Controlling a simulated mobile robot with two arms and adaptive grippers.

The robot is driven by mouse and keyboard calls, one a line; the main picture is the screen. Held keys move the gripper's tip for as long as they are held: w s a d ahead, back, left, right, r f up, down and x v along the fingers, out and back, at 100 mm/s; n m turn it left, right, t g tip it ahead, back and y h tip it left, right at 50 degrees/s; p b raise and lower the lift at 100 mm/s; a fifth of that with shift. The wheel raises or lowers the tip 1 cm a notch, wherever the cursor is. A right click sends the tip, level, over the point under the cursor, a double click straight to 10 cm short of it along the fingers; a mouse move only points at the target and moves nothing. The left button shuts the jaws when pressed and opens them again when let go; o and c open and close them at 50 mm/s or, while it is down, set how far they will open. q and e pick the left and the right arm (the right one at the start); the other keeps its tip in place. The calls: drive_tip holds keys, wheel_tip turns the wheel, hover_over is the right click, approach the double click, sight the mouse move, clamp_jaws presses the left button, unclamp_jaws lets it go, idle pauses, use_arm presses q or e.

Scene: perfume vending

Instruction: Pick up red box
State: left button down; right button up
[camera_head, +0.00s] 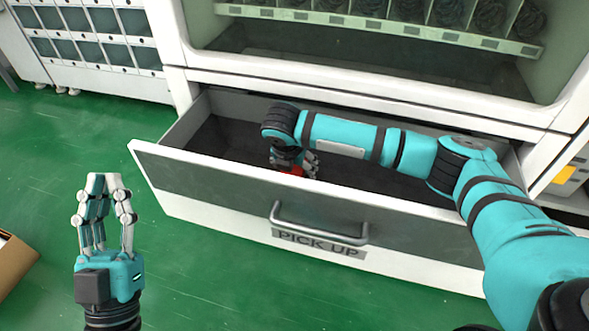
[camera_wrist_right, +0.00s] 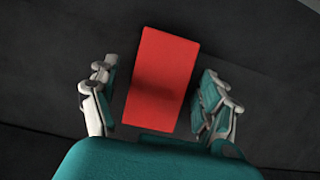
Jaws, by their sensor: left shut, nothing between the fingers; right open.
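The red box (camera_wrist_right: 162,80) lies on the dark floor of the open drawer. In the right wrist view it sits between the two fingers of my right gripper (camera_wrist_right: 158,103), with a gap on each side. In the head view only a small red part of the box (camera_head: 294,170) shows beneath my right gripper (camera_head: 300,168), which reaches down into the drawer. My right gripper is open around the box. My left gripper (camera_head: 104,185) is shut and empty, raised outside the drawer at the left.
The drawer (camera_head: 190,175) is pulled out of a white vending machine (camera_head: 350,75), with a handle (camera_head: 320,228) and a "PICK UP" label on its front. My right arm crosses the drawer's right side. A cardboard box (camera_head: 14,262) stands at the left edge. Green floor lies open in front.

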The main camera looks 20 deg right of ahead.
use_arm(q)
drive_tip(key=shift+w+d+f+g+p, duration=0.1)
drive_tip(key=shift+w+f+g+p, duration=0.2)
drive_tip(key=shift+w+f+g, duration=0.45)
use_arm(e)
drive_tip(key=shift+f, duration=0.1)
idle(0.7)
use_arm(q)
drive_tip(key=shift+w+f+g+y, duration=0.25)
drive_tip(key=shift+f+g, duration=0.15)
drive_tip(key=shift+f, duration=0.15)
drive_tip(key=shift+w+f+g+y, duration=0.15)
drive_tip(key=shift+w+f+g, duration=0.15)
drive_tip(key=shift+f, duration=0.25)
use_arm(e)
drive_tip(key=shift+f, duration=0.1)
idle(0.5)
use_arm(q)
drive_tip(key=shift+s, duration=0.1)
use_arm(e)
drive_tip(key=c, duration=1.3)
